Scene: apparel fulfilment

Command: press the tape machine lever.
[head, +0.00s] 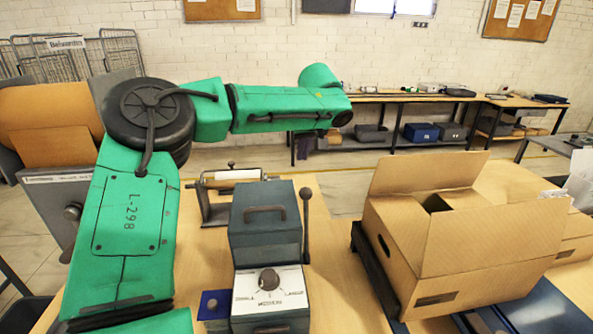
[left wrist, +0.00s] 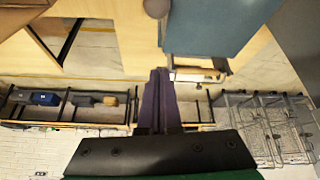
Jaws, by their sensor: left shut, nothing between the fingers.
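The tape machine (head: 265,240) is a blue-grey box on the table, with a top handle and a white dial panel in front. Its lever (head: 306,215) stands roughly upright on the right side, with a dark round knob on top. In the left wrist view the blue machine body (left wrist: 215,28) shows at the top, with a round grey knob (left wrist: 156,7), probably the lever's, beside it. My left gripper (left wrist: 160,75) is shut and empty, apart from the machine and knob. In the head view its fingers are not clearly visible. My right gripper is not in view.
An open cardboard box (head: 490,250) stands right of the machine on a dark stand. A roll holder (head: 230,180) is behind the machine. A strip of bare table (head: 340,270) lies between lever and box. Wire carts (head: 75,58) and a bench (head: 400,97) stand farther back.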

